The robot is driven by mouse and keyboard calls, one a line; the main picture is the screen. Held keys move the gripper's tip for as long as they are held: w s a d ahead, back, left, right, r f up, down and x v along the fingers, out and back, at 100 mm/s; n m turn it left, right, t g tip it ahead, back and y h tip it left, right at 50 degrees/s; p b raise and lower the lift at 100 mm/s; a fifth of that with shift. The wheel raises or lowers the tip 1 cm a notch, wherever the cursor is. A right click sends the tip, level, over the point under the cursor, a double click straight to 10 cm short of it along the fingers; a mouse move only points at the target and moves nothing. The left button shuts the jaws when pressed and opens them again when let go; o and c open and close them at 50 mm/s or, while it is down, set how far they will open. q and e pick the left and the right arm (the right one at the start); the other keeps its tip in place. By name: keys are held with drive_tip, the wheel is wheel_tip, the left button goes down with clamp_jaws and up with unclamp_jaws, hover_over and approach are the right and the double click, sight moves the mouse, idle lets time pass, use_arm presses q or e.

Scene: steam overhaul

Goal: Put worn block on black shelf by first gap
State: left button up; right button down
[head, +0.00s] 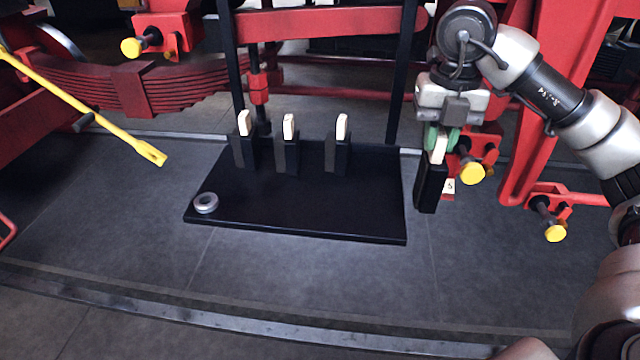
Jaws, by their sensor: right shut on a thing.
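My right gripper (441,138), with green finger pads, is shut on the cream tab of a black block, the worn block (430,190). The block hangs upright to the right of the black shelf (300,215), apart from its right edge. Three similar black blocks with cream tabs stand along the shelf's back: a left one (245,150), a middle one (288,155) and a right one (337,155). My left gripper is not in view.
A grey ring (206,203) lies at the shelf's front left corner; the front middle and right are bare. Red hangers with yellow ends (472,173) are close behind my right gripper. A yellow bar (90,108) slants in at left. Black uprights (403,75) rise behind the shelf.

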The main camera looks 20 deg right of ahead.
drive_tip(key=w+a+f, duration=0.4)
drive_tip(key=w+f, duration=0.6)
drive_tip(key=f, duration=0.1)
drive_tip(key=shift+w+a, duration=0.3)
drive_tip(key=shift+a, duration=0.05)
drive_tip(key=shift+f, duration=0.15)
drive_tip(key=c, duration=1.1)
unclamp_jaws()
drive_tip(key=shift+o, duration=0.2)
wheel_tip(320, 180, up, 12)
drive_tip(key=p, duration=0.1)
